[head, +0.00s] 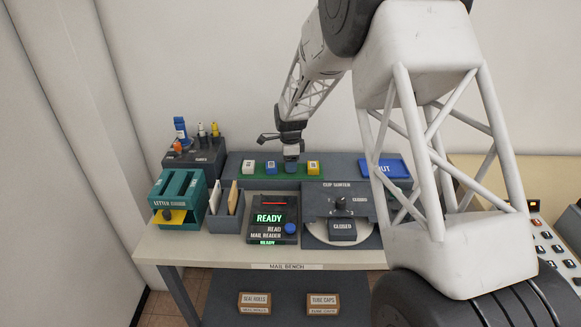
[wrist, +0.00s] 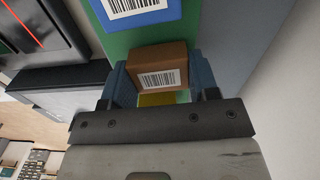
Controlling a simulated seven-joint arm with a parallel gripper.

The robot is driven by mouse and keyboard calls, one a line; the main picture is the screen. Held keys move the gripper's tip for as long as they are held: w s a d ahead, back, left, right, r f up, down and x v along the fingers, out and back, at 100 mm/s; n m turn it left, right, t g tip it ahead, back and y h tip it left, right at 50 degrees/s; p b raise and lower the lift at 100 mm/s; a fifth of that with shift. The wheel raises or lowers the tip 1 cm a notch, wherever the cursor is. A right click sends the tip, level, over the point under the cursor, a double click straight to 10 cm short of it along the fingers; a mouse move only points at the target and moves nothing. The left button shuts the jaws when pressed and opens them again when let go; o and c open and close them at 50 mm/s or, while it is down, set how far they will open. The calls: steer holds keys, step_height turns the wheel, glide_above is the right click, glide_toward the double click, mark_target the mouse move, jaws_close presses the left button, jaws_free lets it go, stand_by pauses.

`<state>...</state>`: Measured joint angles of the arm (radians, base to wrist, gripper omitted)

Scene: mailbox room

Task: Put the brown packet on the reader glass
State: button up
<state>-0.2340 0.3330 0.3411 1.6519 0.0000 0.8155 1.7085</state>
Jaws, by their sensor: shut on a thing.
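The brown packet (wrist: 158,68) has a white barcode label and sits between the two blue-grey fingers of my gripper (wrist: 160,82) in the wrist view. My gripper (head: 291,140) is shut on it, above the green mat (head: 260,176) in the head view. I cannot tell whether the packet touches the mat. The mail reader (head: 268,228) stands in front and to the left. It has a dark glass with a red line (head: 276,206), a lit green READY sign and a blue button. The reader's red line also shows at the top left of the wrist view (wrist: 22,25).
A white packet (head: 249,167), a blue packet (head: 270,167) and a yellow packet (head: 313,167) stand on the mat. A blue OUT tray (head: 385,169) is at the right, the cup sorter (head: 341,206) beside the reader. Teal letter guard (head: 180,192) stands left.

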steer(key=shift+r, duration=2)
steer(key=shift+d+r, duration=0.1)
steer(key=shift+d, duration=0.05)
steer(key=w+d+r+n, duration=0.2)
steer(key=d+r+n, duration=0.9)
steer(key=d+n, duration=0.4)
steer(key=shift+n, duration=0.9)
steer(key=s+a+f, duration=0.4)
steer(key=s+a, duration=0.1)
steer(key=a, duration=0.1)
steer(key=s+a+f, duration=0.4)
steer(key=s+a, duration=0.2)
steer(key=a, duration=0.1)
steer(key=s+a+f, duration=0.5)
steer(key=s+a, duration=0.1)
steer(key=a, duration=0.1)
steer(key=shift+a, duration=0.1)
steer(key=shift+f, duration=0.2)
